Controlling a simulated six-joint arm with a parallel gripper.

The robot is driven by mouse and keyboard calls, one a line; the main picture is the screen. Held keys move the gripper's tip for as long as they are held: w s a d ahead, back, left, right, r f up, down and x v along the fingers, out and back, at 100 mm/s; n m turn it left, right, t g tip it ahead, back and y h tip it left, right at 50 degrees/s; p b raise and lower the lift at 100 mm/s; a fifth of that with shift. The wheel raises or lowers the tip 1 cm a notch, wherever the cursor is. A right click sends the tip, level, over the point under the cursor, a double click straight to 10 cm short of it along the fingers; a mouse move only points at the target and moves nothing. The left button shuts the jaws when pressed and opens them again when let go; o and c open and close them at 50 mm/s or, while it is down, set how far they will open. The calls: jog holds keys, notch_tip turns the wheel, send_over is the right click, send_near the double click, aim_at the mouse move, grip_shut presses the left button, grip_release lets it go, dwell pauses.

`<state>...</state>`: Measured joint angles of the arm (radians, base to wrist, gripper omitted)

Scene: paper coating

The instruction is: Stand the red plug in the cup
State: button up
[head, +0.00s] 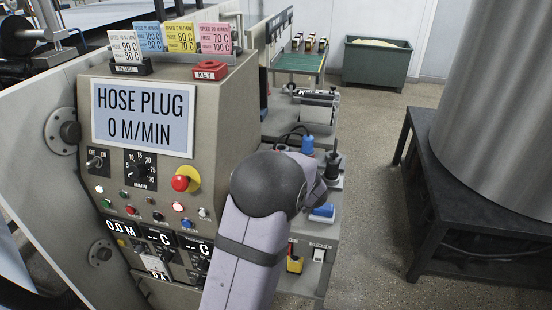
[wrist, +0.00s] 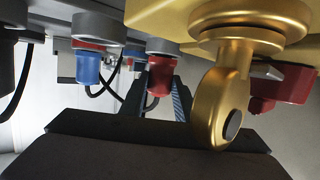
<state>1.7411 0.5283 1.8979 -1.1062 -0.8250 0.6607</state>
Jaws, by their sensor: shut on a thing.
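In the wrist view, my gripper (wrist: 160,97) has its two dark fingers on either side of a red plug (wrist: 157,84) and is shut on it. The plug's upper end meets a grey round fitting (wrist: 163,46); I cannot tell whether it is seated there or only lined up in front of it. A second red part (wrist: 276,92) shows at the right, partly hidden behind a gold fitting (wrist: 232,85). I cannot pick out the cup for certain. In the head view, my arm hides the gripper and the red plug.
A blue plug (wrist: 88,68) with black cables hangs left of my gripper in the wrist view. In the head view, a control panel (head: 143,115) reads "HOSE PLUG 0 M/MIN". A blue plug (head: 307,144) and a dark upright part (head: 332,163) stand beyond my arm.

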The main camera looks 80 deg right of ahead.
jog(key=o, duration=1.2)
jog(key=shift+a, duration=0.1)
jog(key=shift+v, duration=3.6)
jog(key=shift+r, duration=0.1)
